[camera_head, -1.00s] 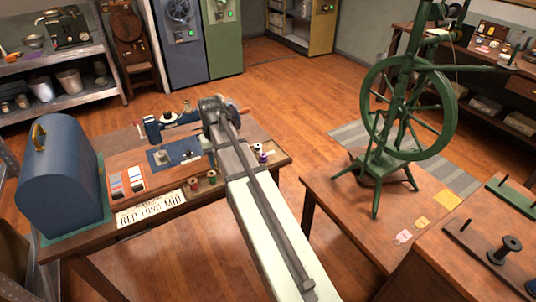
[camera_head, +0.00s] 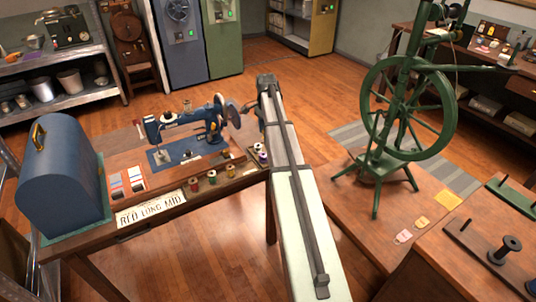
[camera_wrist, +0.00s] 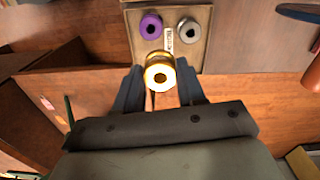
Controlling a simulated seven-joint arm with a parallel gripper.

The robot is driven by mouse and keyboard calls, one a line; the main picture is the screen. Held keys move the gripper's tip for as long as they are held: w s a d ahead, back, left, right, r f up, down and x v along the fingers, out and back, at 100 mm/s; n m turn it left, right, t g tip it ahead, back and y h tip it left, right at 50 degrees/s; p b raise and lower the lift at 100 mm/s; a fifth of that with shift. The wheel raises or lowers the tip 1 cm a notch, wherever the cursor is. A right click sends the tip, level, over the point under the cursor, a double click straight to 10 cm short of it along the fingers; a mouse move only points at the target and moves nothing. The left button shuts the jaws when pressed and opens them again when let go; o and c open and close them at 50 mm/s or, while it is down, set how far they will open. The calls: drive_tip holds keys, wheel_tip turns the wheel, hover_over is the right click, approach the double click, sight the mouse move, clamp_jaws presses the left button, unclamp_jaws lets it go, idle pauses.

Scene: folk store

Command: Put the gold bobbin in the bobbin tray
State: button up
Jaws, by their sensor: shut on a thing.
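The gold bobbin (camera_wrist: 160,72) is held between the fingers of my gripper (camera_wrist: 160,82) in the wrist view. The bobbin tray (camera_wrist: 202,55) is a small beige tray below and ahead of it, with a purple bobbin (camera_wrist: 151,26), a silver bobbin (camera_wrist: 187,31) and a small printed label. The gold bobbin overlaps the tray's near part in this view; its height above it is hard to tell. In the head view my arm hides the gripper and the gold bobbin. The purple bobbin (camera_head: 262,157) shows there just left of my arm.
A blue sewing machine (camera_head: 190,130) stands on the table left of my arm. A green spinning wheel (camera_head: 405,110) stands to the right. A blue domed case (camera_head: 62,175) is at the far left.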

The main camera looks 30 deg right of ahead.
drive_tip(key=shift+w+d+f+m, duration=0.3)
drive_tip(key=shift+f+m, duration=0.45)
drive_tip(key=shift+f, duration=0.95)
drive_tip(key=shift+w+d+f+m, duration=0.25)
drive_tip(key=shift+f+m, duration=0.45)
drive_tip(key=shift+f, duration=0.95)
drive_tip(key=shift+w+d+f+m, duration=0.3)
drive_tip(key=shift+f+m, duration=0.45)
drive_tip(key=shift+f, duration=0.95)
drive_tip(key=shift+f, duration=0.15)
drive_tip(key=o, duration=0.5)
wheel_tip(320, 180, up, 12)
drive_tip(key=shift+r, duration=0.2)
